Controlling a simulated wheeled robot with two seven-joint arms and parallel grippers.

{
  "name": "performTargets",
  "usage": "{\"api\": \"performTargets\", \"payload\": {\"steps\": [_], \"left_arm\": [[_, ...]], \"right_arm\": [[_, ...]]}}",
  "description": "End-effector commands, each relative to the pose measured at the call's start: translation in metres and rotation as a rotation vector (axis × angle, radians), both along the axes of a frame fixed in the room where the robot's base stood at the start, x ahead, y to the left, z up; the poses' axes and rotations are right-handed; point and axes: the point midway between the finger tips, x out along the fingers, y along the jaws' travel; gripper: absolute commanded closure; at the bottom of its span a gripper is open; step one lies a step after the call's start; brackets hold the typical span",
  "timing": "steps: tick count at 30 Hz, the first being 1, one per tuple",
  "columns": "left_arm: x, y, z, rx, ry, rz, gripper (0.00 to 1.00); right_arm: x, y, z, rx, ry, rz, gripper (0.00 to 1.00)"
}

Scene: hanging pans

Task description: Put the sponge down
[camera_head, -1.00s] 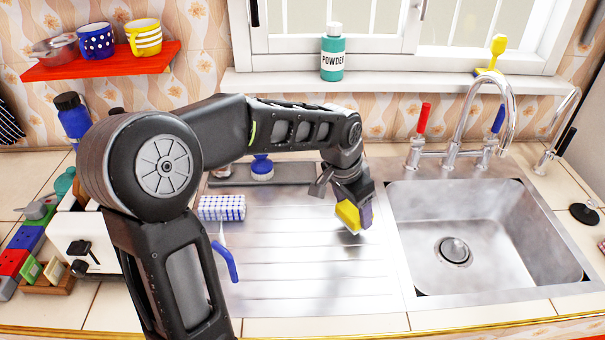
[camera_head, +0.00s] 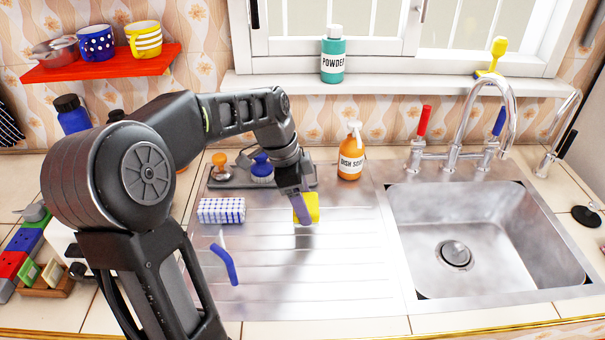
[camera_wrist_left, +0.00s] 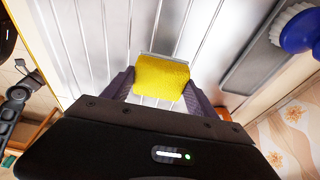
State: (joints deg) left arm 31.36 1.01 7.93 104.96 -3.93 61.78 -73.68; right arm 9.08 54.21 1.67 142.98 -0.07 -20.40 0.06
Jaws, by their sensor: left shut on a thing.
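The yellow sponge (camera_head: 307,208) is over the ribbed steel drainboard (camera_head: 275,265), to the right of a blue-and-white checked cloth. My left gripper (camera_head: 304,218) reaches down from above and is shut on the sponge. In the left wrist view the sponge (camera_wrist_left: 161,77) sits between the two purple-grey fingers of the gripper (camera_wrist_left: 160,88). A shadow lies on the drainboard just below the sponge. I cannot tell whether the sponge touches the surface.
An orange dish soap bottle (camera_head: 351,155) stands behind, beside a dark tray (camera_head: 222,179) with brushes. The sink (camera_head: 490,235) is at right. The drainboard's front is clear.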

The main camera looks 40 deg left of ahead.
Motion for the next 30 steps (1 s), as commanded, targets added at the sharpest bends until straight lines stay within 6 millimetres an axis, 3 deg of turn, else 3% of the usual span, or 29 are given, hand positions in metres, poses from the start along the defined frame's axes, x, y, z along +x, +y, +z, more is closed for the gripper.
{"api": "performTargets", "payload": {"steps": [5,21,30], "left_arm": [[0.014,0.012,0.002,-0.001,0.002,0.000,0.77],[0.119,0.099,0.002,-0.002,0.002,0.000,0.77],[0.137,0.115,0.000,-0.001,0.001,0.001,0.77]], "right_arm": [[0.000,0.000,0.008,0.000,0.000,0.000,1.00],[-0.003,-0.001,0.058,-0.006,0.011,-0.001,1.00],[-0.005,-0.002,0.064,-0.010,0.016,-0.003,1.00]]}}
